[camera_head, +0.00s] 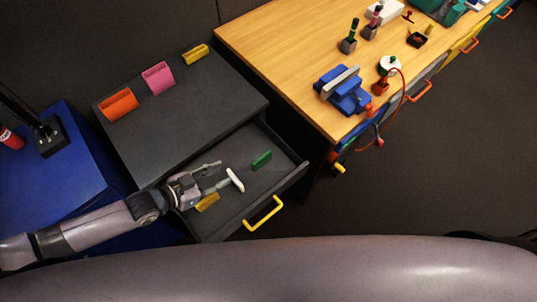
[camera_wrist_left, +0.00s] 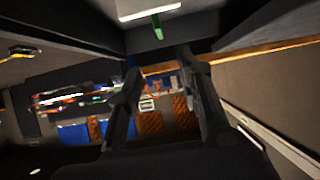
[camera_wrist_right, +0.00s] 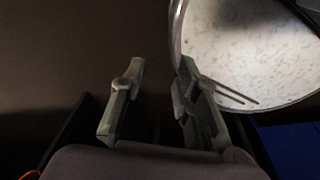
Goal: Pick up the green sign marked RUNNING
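A small green sign (camera_head: 262,160) stands in the open dark drawer (camera_head: 285,181), near its far right part. Its lettering is too small to read. A white sign (camera_head: 236,180) and a yellow sign (camera_head: 208,202) are in the same drawer. My left gripper (camera_head: 217,177) is open over the drawer, left of the green sign and close to the white one. In the left wrist view, the white sign (camera_wrist_left: 148,8) and part of the green sign (camera_wrist_left: 157,27) show beyond the open left fingers (camera_wrist_left: 160,68). My right gripper (camera_wrist_right: 162,66) is open and empty.
The dark cabinet top (camera_head: 190,105) carries an orange holder (camera_head: 118,105), a pink holder (camera_head: 158,77) and a yellow holder (camera_head: 196,54). A yellow handle (camera_head: 263,214) fronts the drawer. A wooden bench (camera_head: 290,55) with a blue vise (camera_head: 343,92) stands to the right.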

